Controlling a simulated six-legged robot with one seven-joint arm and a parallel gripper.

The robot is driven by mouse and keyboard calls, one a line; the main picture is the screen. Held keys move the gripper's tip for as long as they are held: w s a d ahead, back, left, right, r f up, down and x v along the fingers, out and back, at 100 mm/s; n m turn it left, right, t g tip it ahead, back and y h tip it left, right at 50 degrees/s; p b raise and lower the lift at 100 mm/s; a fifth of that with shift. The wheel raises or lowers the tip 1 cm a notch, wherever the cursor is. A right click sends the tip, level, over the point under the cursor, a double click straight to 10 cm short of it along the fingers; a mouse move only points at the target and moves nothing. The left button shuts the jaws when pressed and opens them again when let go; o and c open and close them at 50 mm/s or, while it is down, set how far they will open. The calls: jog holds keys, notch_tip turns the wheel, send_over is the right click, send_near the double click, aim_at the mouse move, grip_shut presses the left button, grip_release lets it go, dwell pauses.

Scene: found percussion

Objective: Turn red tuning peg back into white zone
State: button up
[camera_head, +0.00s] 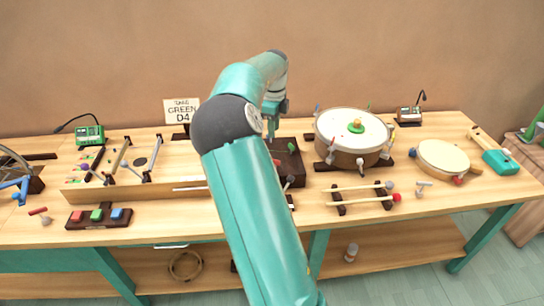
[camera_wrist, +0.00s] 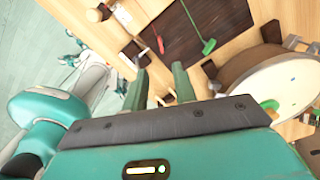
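A dark box (camera_head: 294,178) sits mid-table, partly hidden behind my arm. A red-tipped peg (camera_head: 304,162) and a green-tipped peg stand on it. In the wrist view the red-tipped peg (camera_wrist: 160,45) and the green-tipped peg (camera_wrist: 208,46) stand out on the dark panel (camera_wrist: 190,30). I cannot tell for sure that this red one is the tuning peg, and I cannot make out a white zone beside it. My gripper (camera_wrist: 160,70) is open, with a gap between its fingers. It points down near the box's back left in the head view (camera_head: 271,132).
A white-topped drum (camera_head: 350,125) with coloured pegs stands right of the box. Two sticks on a rack (camera_head: 361,200) lie in front.

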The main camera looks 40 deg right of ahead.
aim_at(275, 160)
jog(key=f, duration=1.3)
jog(key=shift+s+d+f, duration=0.2)
jog(key=shift+s+d, duration=0.05)
jog(key=shift+s, duration=0.15)
jog(key=shift+w, duration=0.1)
grip_shut()
